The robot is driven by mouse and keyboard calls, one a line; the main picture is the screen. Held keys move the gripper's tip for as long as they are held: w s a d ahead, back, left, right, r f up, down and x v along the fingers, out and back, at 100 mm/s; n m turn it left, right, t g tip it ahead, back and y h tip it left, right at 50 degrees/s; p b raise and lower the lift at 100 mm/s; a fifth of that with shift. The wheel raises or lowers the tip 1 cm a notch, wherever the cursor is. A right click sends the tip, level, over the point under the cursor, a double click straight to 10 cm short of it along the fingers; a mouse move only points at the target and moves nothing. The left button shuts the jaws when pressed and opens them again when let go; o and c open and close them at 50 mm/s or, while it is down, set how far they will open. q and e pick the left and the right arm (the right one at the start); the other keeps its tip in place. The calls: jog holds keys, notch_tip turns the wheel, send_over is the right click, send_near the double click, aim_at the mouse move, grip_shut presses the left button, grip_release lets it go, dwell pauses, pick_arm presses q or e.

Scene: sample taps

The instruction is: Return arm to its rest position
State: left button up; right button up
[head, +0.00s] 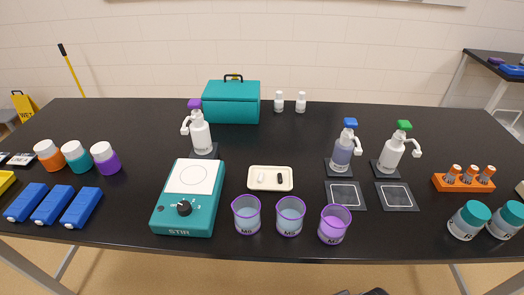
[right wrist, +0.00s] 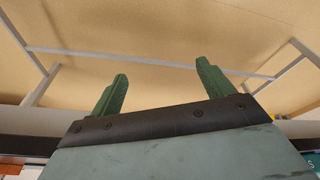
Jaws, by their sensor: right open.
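My right gripper (right wrist: 162,72) shows in the right wrist view with its two green fingers apart and nothing between them. Beyond the fingers are only the tan floor and grey table legs. In the head view a small dark piece, probably part of my right arm, shows at the bottom edge right of centre; the gripper itself is hidden there. My left gripper is in neither view. The black table (head: 290,140) has no gripper over it in the head view.
Near the front edge stand three purple-rimmed cups (head: 290,217), a teal stirrer (head: 170,220) and teal-lidded jars (head: 466,222). Dispenser bottles with purple, blue (head: 343,152) and green (head: 391,156) tops stand farther back. A white tray (head: 257,188) holds two small bars.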

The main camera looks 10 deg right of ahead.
notch_tip(320, 180, down, 12)
jog(key=s, duration=0.2)
jog(key=s+d+f+g+b, duration=0.1)
jog(key=s+d+f+g, duration=0.1)
jog(key=s+f, duration=1.4)
jog(key=shift+s+d+f, duration=0.4)
jog(key=shift+d+f, duration=0.1)
jog(key=shift+f, duration=0.4)
